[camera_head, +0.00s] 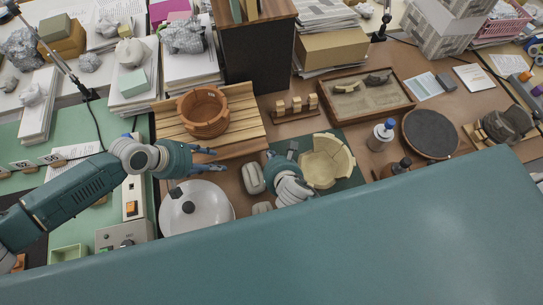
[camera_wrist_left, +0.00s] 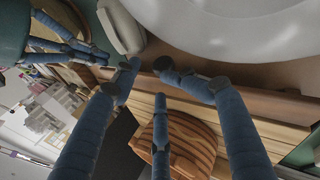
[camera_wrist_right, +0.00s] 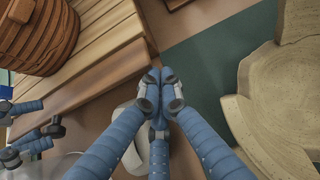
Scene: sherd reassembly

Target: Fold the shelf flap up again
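The slatted wooden shelf (camera_head: 165,121) is at the left centre of the head view, with a reddish-brown wooden tub (camera_head: 203,111) on it. A plain board (camera_head: 243,148) along its front edge looks like the flap; its exact angle is unclear. The board also shows in the right wrist view (camera_wrist_right: 100,85). My left gripper (camera_head: 213,160) is just in front of the shelf's front edge, its fingers spread and empty. My right gripper (camera_wrist_right: 160,92) is right of the shelf's front corner, its fingertips together with nothing visible between them.
A white round lid or bowl (camera_head: 208,215) is below my left gripper. A pale rounded object (camera_head: 253,178) lies between the grippers. A cream sherd vessel (camera_head: 325,162) sits on a dark green mat (camera_head: 350,182) beside my right gripper. A small wooden rack (camera_head: 296,108) stands right of the shelf.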

